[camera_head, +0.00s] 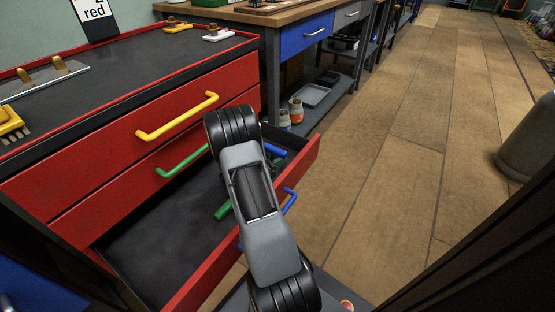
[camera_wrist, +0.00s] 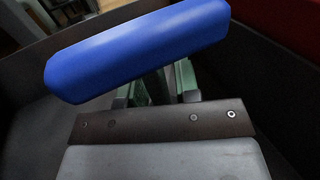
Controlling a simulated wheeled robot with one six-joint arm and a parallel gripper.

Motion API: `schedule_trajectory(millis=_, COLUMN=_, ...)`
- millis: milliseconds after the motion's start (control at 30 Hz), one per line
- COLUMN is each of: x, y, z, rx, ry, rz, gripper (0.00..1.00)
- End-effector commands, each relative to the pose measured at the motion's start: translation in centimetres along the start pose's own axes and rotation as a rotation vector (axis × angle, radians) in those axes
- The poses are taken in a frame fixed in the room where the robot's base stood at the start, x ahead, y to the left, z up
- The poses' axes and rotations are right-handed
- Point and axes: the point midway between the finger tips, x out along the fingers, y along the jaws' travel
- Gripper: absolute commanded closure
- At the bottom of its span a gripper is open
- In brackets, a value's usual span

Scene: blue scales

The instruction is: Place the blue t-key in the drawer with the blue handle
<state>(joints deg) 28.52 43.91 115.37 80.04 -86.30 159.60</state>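The blue t-key (camera_wrist: 140,48) lies across the wrist view, its blue bar large and slightly tilted. My gripper (camera_wrist: 163,88) is just below the bar and its fingers appear closed around the grey shank, partly hidden by the bar. In the head view the blue bar (camera_head: 274,150) shows just right of my arm, over the open drawer. The drawer with the blue handle (camera_head: 289,201) is pulled out at the bottom of the red cabinet, its dark floor (camera_head: 160,238) visible. My arm covers the drawer's middle and hides my fingertips there.
A green object (camera_head: 223,211) shows in the drawer beside my arm. Drawers with a yellow handle (camera_head: 177,116) and a green handle (camera_head: 182,158) are shut above. A workbench with a blue drawer (camera_head: 306,34) stands behind.

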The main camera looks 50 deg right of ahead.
Motion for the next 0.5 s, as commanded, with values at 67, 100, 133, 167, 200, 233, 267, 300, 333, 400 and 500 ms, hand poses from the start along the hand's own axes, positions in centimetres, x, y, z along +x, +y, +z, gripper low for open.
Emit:
schedule_trajectory(millis=67, x=0.00, y=0.00, z=0.01, rx=0.000, ry=0.000, rz=0.000, gripper=0.63)
schedule_trajectory(millis=100, x=0.00, y=0.00, z=0.01, rx=0.000, ry=0.000, rz=0.000, gripper=0.59)
schedule_trajectory(millis=133, x=0.00, y=-0.01, z=0.01, rx=0.000, ry=0.000, rz=0.000, gripper=0.58)
schedule_trajectory(millis=167, x=0.00, y=-0.01, z=0.01, rx=0.000, ry=0.000, rz=0.000, gripper=0.58)
schedule_trajectory(millis=200, x=0.00, y=-0.01, z=0.01, rx=0.000, ry=0.000, rz=0.000, gripper=0.58)
schedule_trajectory(millis=233, x=0.00, y=-0.01, z=0.01, rx=0.000, ry=0.000, rz=0.000, gripper=0.58)
schedule_trajectory(millis=267, x=0.00, y=0.00, z=0.01, rx=0.000, ry=0.000, rz=0.000, gripper=0.58)
schedule_trajectory(millis=300, x=0.00, y=-0.01, z=0.01, rx=0.000, ry=0.000, rz=0.000, gripper=0.58)
schedule_trajectory(millis=333, x=0.00, y=-0.01, z=0.05, rx=0.000, ry=0.000, rz=0.000, gripper=0.58)
schedule_trajectory(millis=400, x=0.00, y=0.00, z=0.30, rx=0.000, ry=0.000, rz=0.000, gripper=0.58)
schedule_trajectory(millis=500, x=-0.64, y=0.07, z=0.47, rx=-0.001, ry=0.000, rz=0.003, gripper=0.58)
